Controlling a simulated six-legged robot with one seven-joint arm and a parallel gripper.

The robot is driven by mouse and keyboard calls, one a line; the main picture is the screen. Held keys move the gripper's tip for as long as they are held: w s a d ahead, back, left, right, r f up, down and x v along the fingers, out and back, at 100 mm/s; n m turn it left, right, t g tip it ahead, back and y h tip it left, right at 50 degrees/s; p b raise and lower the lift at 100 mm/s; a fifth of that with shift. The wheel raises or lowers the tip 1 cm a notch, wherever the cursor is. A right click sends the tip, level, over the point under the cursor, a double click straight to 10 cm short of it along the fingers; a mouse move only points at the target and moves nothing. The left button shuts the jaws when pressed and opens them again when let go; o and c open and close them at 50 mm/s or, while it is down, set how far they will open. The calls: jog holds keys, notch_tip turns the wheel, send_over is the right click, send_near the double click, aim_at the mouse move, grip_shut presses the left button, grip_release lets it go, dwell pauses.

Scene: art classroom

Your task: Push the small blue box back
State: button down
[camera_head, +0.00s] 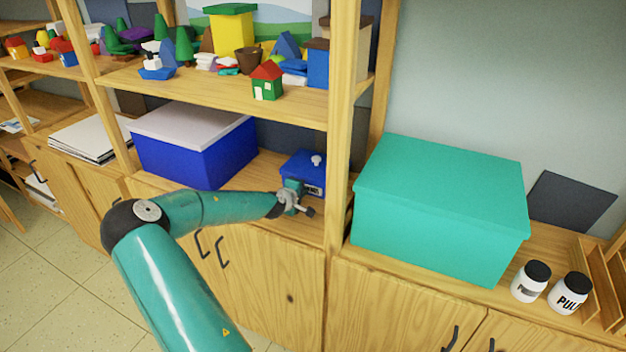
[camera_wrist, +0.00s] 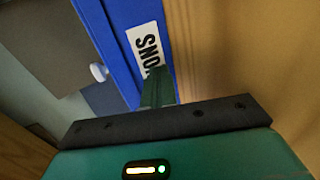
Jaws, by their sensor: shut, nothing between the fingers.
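The small blue box (camera_head: 304,167) stands on the lower shelf, in the bay left of the wooden post. It has a blue lid with a white knob and a white label on its front. My gripper (camera_head: 306,207) is shut and empty, at the front of this box, low and near its label. In the wrist view the blue box (camera_wrist: 140,22) fills the upper middle, with its label partly hidden behind my shut fingers (camera_wrist: 158,85). I cannot tell whether the fingertips touch the box.
A large blue box (camera_head: 195,150) with a white lid stands to the left on the same shelf. The wooden post (camera_head: 342,130) rises close on the right, with a large teal box (camera_head: 440,210) beyond it. A shelf of toy blocks (camera_head: 220,97) is overhead.

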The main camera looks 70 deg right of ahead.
aim_at(307, 186)
jog(key=shift+s+d, duration=0.15)
jog(key=shift+d, duration=0.65)
jog(key=shift+s+d, duration=0.1)
jog(key=shift+d, duration=0.7)
jog(key=shift+w+a, duration=0.15)
jog(key=shift+a, duration=0.6)
jog(key=shift+w+a, duration=0.15)
jog(key=shift+a, duration=0.6)
jog(key=shift+w+a+r, duration=0.1)
jog(key=shift+a+r, duration=0.25)
jog(key=shift+r, duration=0.4)
jog(key=shift+s+a+r, duration=0.1)
jog(key=shift+a+r, duration=0.2)
jog(key=shift+r, duration=0.45)
jog(key=shift+w+a+r, duration=0.1)
jog(key=shift+a+r, duration=0.25)
jog(key=shift+r, duration=0.4)
jog(key=w+a, duration=0.3)
jog(key=a, duration=1.7)
jog(key=shift+w, duration=0.1)
